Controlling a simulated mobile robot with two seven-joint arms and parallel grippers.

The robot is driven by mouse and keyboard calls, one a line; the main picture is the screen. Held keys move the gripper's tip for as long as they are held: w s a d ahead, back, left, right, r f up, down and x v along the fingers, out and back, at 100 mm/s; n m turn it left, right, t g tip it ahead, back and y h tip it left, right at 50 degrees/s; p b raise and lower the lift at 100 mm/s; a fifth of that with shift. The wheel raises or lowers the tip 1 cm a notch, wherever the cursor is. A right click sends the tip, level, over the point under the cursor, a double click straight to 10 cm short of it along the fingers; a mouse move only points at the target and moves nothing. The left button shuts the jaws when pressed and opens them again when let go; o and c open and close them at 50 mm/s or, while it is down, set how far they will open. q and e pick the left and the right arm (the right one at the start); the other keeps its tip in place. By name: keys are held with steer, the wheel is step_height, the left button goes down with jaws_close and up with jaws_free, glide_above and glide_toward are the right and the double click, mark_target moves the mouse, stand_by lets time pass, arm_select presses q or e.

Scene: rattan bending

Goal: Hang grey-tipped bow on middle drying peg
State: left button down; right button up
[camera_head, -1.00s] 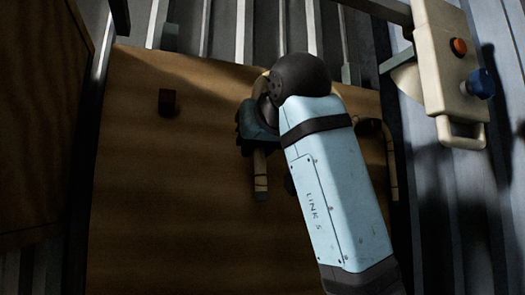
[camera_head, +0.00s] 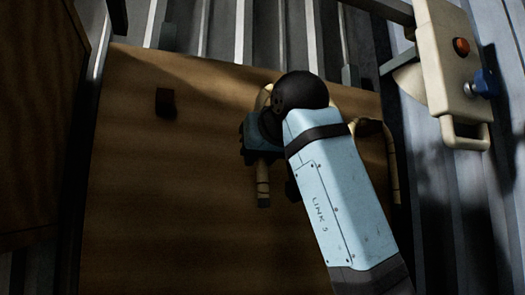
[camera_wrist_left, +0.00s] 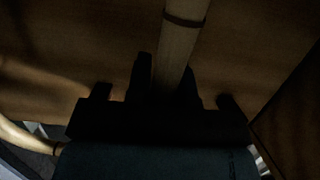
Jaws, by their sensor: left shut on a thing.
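My left gripper (camera_head: 262,135) is shut on a pale rattan bow (camera_head: 263,178) in front of the upright wooden board. The bow's curved top shows partly above the gripper, and one leg hangs down to a dark grey tip (camera_head: 264,203). In the left wrist view the rattan (camera_wrist_left: 180,45) passes between the two fingers (camera_wrist_left: 167,80). My forearm covers the board's centre, so the middle peg cannot be made out and I cannot tell whether the bow touches it. A dark square peg (camera_head: 165,102) on the left is bare. My right gripper is not in view.
Another rattan bow (camera_head: 392,165) hangs at the board's right side, partly behind my arm. The wooden board (camera_head: 150,220) is clear at lower left. A cream box with an orange button (camera_head: 460,46) and handle stands at upper right. A wooden panel (camera_head: 35,120) borders the left.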

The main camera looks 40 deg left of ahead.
arm_select(q)
steer(key=shift+r+p+x, duration=0.2)
steer(key=shift+p+x, duration=0.1)
steer(key=shift+x, duration=1.45)
steer(key=shift+r+p+x, duration=0.2)
steer(key=shift+p+x, duration=0.05)
steer(key=shift+x, duration=1.55)
steer(key=c, duration=0.9)
jaws_free()
steer(key=shift+d, duration=0.1)
steer(key=b+v, duration=0.1)
steer(key=v, duration=1.2)
steer(key=shift+s+d+b, duration=0.15)
steer(key=shift+d+b, duration=0.1)
steer(key=shift+b, duration=0.1)
